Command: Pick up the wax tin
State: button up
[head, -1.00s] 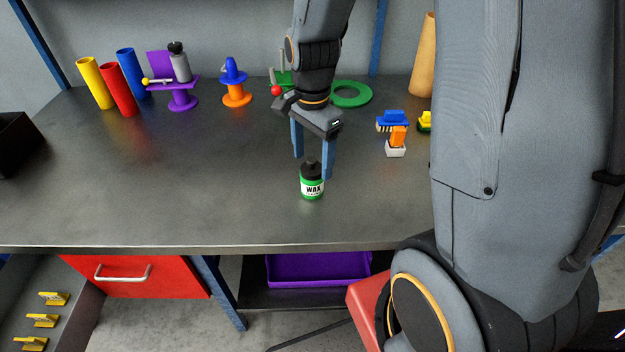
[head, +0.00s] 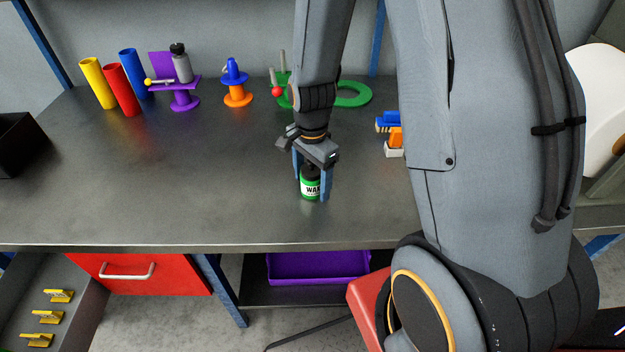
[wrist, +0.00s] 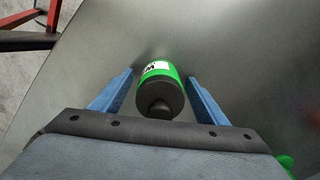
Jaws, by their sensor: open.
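The wax tin (head: 310,187) is a small green container with a white label and a black top, upright on the grey workbench (head: 150,200). My gripper (head: 312,188) is open and low over the tin, with one blue finger on each side of it. In the wrist view the tin (wrist: 160,90) sits between the two open fingers (wrist: 160,98), with a visible gap on both sides.
At the back stand yellow (head: 97,84), red (head: 121,90) and blue (head: 133,73) tubes, a purple stand (head: 184,97) and an orange-and-blue spool (head: 237,90). The bench around the tin is clear.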

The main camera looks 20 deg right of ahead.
jog(key=c, duration=1.3)
jog(key=shift+o, duration=0.2)
jog(key=shift+r, duration=0.1)
